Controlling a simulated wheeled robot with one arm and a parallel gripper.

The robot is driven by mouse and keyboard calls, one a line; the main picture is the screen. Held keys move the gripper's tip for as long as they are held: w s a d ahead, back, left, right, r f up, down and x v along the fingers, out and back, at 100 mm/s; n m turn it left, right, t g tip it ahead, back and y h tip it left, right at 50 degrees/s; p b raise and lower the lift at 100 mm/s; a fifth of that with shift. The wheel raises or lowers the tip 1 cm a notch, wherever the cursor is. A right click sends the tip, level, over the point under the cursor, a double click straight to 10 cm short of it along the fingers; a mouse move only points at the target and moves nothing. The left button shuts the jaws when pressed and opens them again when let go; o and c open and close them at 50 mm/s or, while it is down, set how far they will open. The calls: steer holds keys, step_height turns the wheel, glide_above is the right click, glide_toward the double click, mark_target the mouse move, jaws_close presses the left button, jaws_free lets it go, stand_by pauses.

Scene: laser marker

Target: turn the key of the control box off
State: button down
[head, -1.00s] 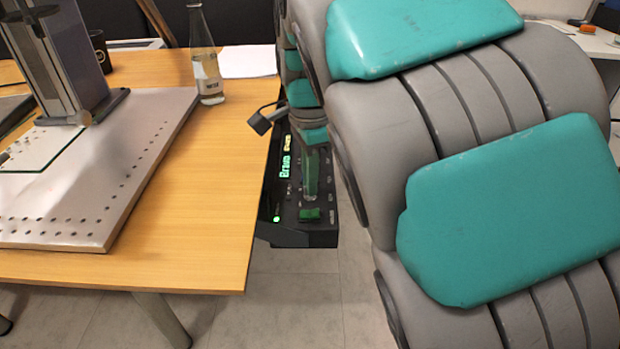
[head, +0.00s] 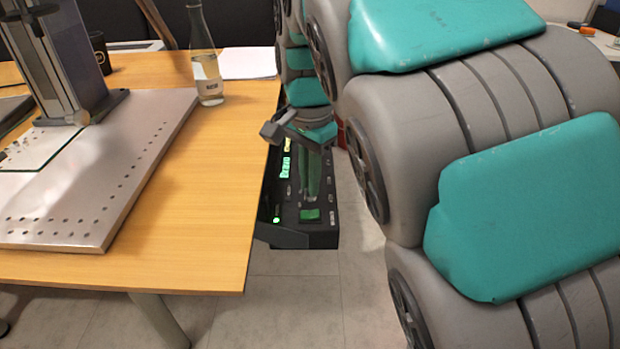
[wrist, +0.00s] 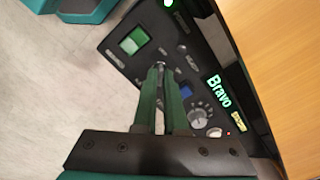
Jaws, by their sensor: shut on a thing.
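The black control box (head: 322,238) hangs at the right edge of the table; its panel (wrist: 118,38) fills the middle of the wrist view. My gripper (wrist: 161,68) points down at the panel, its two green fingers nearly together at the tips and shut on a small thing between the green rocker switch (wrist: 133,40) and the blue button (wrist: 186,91). That is likely the key, but the fingertips mostly hide it and its angle cannot be told. In the head view my gripper (head: 311,194) is over the box, behind its large green switch (head: 310,214).
A grey knob (wrist: 197,115) and the lit Bravo display (wrist: 218,91) lie right of my fingers. The wooden table (head: 215,200) borders the box and carries a glass bottle (head: 207,75) and a metal plate (head: 130,160). Open floor lies in front.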

steer(key=c, duration=1)
jaws_free()
steer(key=shift+r, duration=3.95)
steer(key=s+d+f+n, duration=0.3)
steer(key=s+f, duration=0.3)
steer(key=s, duration=0.2)
steer(key=s+d+f+n+g, duration=0.1)
steer(key=s+d+f+n, duration=0.2)
steer(key=s+d+f, duration=0.3)
steer(key=s+d+f+n, duration=0.3)
steer(key=s+f, duration=0.5)
steer(key=s, duration=0.3)
steer(key=shift+d+g, duration=0.4)
steer(key=shift+d, duration=0.25)
